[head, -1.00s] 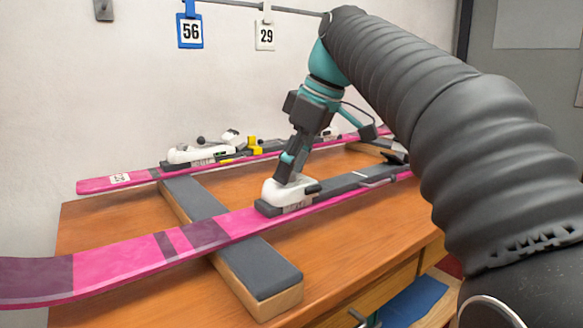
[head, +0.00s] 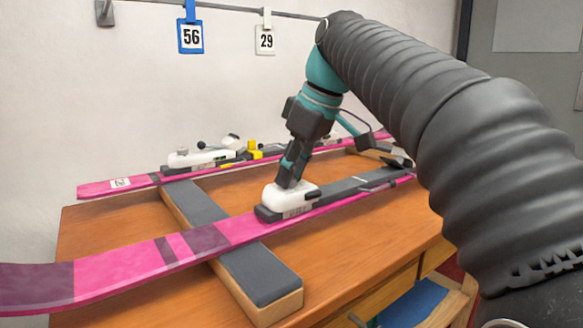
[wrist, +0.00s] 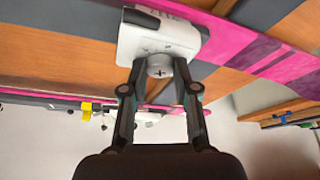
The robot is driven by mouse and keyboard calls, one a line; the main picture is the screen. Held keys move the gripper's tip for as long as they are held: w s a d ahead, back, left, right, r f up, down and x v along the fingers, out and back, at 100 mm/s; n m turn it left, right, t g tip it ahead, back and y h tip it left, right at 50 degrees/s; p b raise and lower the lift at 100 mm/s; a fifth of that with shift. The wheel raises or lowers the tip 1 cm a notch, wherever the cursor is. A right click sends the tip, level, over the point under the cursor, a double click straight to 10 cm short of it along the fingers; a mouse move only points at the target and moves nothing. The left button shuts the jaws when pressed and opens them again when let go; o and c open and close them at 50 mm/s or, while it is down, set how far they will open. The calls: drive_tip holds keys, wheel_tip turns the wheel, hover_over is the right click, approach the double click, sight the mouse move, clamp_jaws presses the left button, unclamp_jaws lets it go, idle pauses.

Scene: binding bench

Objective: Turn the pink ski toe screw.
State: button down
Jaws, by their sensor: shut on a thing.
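The near pink ski (head: 240,231) lies across two supports, with a white toe piece (head: 298,197) on it. In the wrist view the white toe piece (wrist: 172,38) carries a round grey screw (wrist: 159,67) with a cross slot. My gripper (head: 289,183) reaches down to the toe piece. In the wrist view its two dark fingers (wrist: 160,78) stand on either side of the screw and are shut on it. In the head view the screw is hidden by the fingers.
A second pink ski (head: 120,184) with a white binding (head: 200,157) and a yellow part (head: 253,149) lies behind. A padded support (head: 262,272) runs under both skis on the wooden bench (head: 110,230).

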drive_tip(key=m+p, duration=0.1)
drive_tip(key=m, duration=0.1)
drive_tip(key=m+t+h+p, duration=0.1)
drive_tip(key=m, duration=0.2)
drive_tip(key=shift+s+a+r+h, duration=0.1)
drive_tip(key=shift+s+a+h, duration=0.1)
drive_tip(key=shift+h, duration=0.1)
drive_tip(key=m+h+p, duration=0.1)
drive_tip(key=m, duration=0.1)
drive_tip(key=m+p, duration=0.1)
drive_tip(key=m, duration=0.2)
drive_tip(key=shift+a+t+h, duration=0.1)
drive_tip(key=shift+t+h, duration=0.3)
drive_tip(key=c, duration=0.9)
unclamp_jaws()
drive_tip(key=v, duration=1.1)
drive_tip(key=shift+s+r, duration=0.2)
drive_tip(key=shift+r, duration=0.1)
